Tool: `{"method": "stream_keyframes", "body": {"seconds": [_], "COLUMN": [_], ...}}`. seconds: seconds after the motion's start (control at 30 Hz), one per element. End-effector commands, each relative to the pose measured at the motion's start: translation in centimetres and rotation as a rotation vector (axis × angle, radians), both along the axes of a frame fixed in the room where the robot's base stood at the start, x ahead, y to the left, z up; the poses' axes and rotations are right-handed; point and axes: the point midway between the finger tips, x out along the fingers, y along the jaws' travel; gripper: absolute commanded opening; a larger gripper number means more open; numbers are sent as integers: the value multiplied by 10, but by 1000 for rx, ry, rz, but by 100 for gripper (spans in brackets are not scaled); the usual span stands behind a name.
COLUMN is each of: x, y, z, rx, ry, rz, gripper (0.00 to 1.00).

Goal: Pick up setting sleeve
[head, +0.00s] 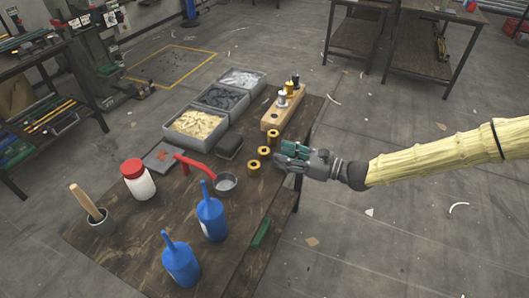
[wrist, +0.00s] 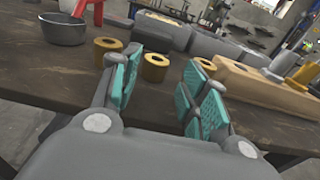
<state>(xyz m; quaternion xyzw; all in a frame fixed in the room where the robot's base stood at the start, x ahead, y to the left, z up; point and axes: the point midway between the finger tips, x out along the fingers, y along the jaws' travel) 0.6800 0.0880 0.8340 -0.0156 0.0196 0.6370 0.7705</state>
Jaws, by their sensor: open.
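Three short brass-coloured sleeves with round holes stand upright in a row near the table's right edge. In the head view they are the near sleeve (head: 254,168), the middle sleeve (head: 264,153) and the far sleeve (head: 273,136). My gripper (head: 280,158) reaches in from the right beside them, its teal pads apart. In the wrist view the open gripper (wrist: 160,82) has the middle sleeve (wrist: 155,67) showing between its fingers, ahead of them and apart from the pads. Another sleeve (wrist: 105,48) stands left, partly behind the left finger; a third (wrist: 206,65) shows behind the right finger.
A wooden block (head: 271,122) with upright fittings stands behind the sleeves. Grey bins (head: 209,143) hold parts. A metal cup (head: 225,184), red-handled tool (head: 193,165), dark brush-like block (head: 229,147) and blue bottles (head: 211,218) stand left and nearer. The floor right of the table is mostly clear.

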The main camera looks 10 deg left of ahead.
Motion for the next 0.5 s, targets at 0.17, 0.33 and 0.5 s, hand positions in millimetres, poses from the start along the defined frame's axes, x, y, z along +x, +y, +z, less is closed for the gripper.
{"method": "stream_keyframes", "body": {"seconds": [0.17, 0.33, 0.5], "x": [1, 2, 4], "y": [6, 19, 37], "z": [0, -1, -3], "rx": [0, 0, -1], "ry": [0, 0, 0], "rz": [-1, 0, -2], "gripper": [45, 45, 45]}}
